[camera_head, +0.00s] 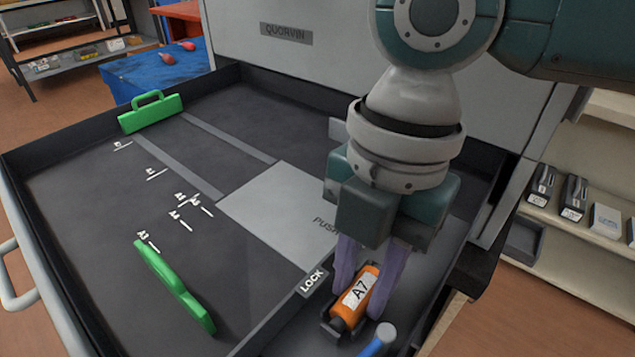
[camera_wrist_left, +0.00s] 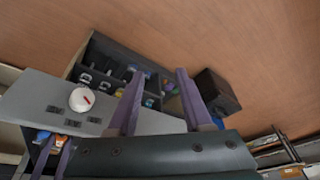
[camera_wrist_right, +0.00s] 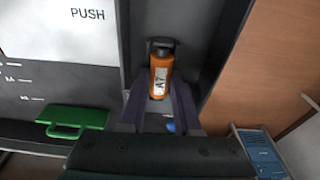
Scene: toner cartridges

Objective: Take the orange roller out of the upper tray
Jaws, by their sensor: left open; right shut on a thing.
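The orange roller (camera_head: 358,290) with a white A7 label lies in the narrow channel at the right front of the dark tray (camera_head: 110,200). My right gripper (camera_head: 368,285) points down with its purple fingers on either side of the roller and is shut on it. The roller also shows between the fingers in the right wrist view (camera_wrist_right: 160,75), its far end by a dark holder. I cannot tell whether it is lifted off the channel floor. My left gripper (camera_wrist_left: 160,95) is open and empty in the left wrist view; it is not seen in the head view.
Two green handles (camera_head: 150,112) (camera_head: 175,287) stand on the tray. A grey PUSH plate (camera_head: 280,215) and a LOCK tab (camera_head: 312,282) lie left of the roller. Shelves with boxes (camera_head: 606,218) stand at right.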

